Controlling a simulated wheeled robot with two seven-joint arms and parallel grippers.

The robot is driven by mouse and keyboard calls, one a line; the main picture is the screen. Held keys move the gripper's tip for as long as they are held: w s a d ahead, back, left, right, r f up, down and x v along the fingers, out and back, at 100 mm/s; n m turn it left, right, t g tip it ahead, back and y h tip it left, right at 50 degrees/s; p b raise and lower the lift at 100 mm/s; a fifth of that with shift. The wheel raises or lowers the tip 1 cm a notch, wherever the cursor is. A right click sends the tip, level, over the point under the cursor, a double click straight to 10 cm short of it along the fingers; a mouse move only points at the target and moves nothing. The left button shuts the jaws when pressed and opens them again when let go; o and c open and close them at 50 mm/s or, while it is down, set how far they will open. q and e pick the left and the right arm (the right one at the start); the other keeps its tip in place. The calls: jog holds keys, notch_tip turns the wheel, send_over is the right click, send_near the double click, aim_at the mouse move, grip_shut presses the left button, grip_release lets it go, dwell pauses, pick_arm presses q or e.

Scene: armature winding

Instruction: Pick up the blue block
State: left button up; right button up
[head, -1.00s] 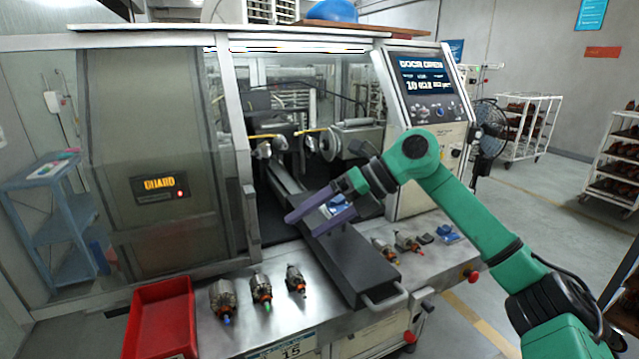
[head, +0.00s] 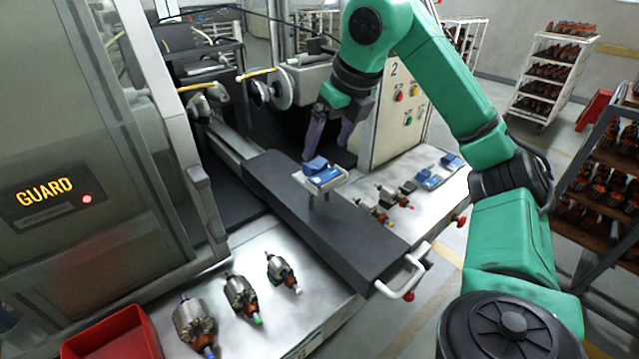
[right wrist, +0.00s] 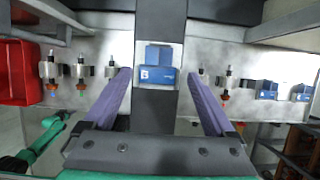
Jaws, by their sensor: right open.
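A blue block (head: 320,172) with a stepped top sits on a small pale plate on a post, above the dark slide (head: 290,195). It also shows in the right wrist view (right wrist: 157,76), near the middle. My right gripper (head: 330,138) is open and empty, with its purple fingers pointing down, just behind and above the block in the head view. In the right wrist view its fingers (right wrist: 158,78) are spread on either side of the block, with clear gaps. Two more blue pieces (head: 431,179) lie on the bench at the right. My left gripper is out of view.
Several armatures (head: 240,296) lie on the bench at the front left, by a red bin (head: 112,340). More armatures (head: 385,200) lie right of the slide. The slide's white handle (head: 404,272) juts out in front. The machine's winding head (head: 275,88) stands behind.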

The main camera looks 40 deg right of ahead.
aim_at(315, 166)
jog(key=x, duration=0.5)
jog(key=shift+w+r+p, duration=0.2)
jog(key=shift+w+p, duration=0.15)
jog(key=shift+p, duration=0.05)
jog(key=shift+f, duration=0.4)
jog(key=shift+s+f, duration=0.1)
jog(key=shift+a, duration=0.1)
jog(key=shift+c, duration=0.9)
jog(key=shift+w, duration=0.2)
jog(key=c, duration=1)
grip_shut()
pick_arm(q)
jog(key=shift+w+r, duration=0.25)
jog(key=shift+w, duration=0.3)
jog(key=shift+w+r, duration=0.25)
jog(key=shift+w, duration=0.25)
